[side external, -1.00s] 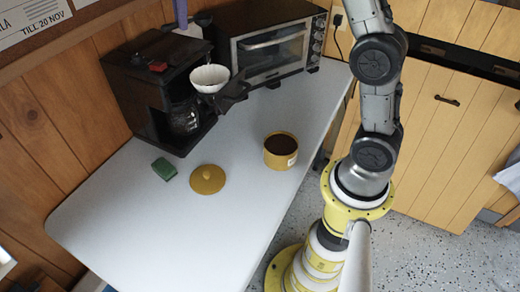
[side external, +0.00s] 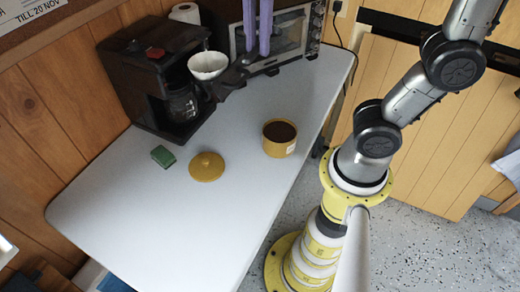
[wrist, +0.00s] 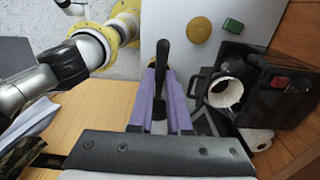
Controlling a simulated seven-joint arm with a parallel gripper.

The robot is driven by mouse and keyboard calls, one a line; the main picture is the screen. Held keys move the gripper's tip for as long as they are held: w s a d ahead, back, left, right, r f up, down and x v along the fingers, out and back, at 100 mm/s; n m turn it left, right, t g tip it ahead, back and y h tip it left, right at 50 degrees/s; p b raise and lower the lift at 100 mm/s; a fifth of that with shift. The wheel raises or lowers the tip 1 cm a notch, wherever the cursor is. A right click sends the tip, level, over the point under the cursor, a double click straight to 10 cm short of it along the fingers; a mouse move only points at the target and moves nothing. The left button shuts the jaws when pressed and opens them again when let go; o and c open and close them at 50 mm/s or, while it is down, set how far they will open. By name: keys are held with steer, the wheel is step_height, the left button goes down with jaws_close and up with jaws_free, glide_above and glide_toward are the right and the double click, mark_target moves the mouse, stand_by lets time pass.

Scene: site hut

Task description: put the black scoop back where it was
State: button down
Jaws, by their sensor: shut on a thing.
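My gripper (side external: 257,30) has purple fingers and hangs at the top of the side view, in front of the toaster oven. In the wrist view my gripper (wrist: 164,98) is shut on the black scoop (wrist: 162,62), which points away from the wrist over the white table. A yellow canister (side external: 279,148) with dark contents stands open on the table. Its likely lid, a round yellow one (side external: 206,167), lies to its left and shows in the wrist view (wrist: 198,29).
A black coffee maker (side external: 150,85) stands at the back left, its white filter (side external: 208,65) in a holder that juts out. A toaster oven (side external: 290,40), a paper roll (side external: 185,13) and a green block (side external: 163,156) are on the table. The table's front (side external: 150,225) is clear.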

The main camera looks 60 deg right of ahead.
mark_target(258, 186)
step_height(258, 186, down, 41)
steer(key=shift+w+r, duration=0.1)
steer(key=shift+w, duration=0.05)
steer(key=c, duration=1.3)
jaws_free()
steer(key=shift+f, duration=0.2)
steer(key=o, duration=0.4)
steer(key=shift+o, duration=0.2)
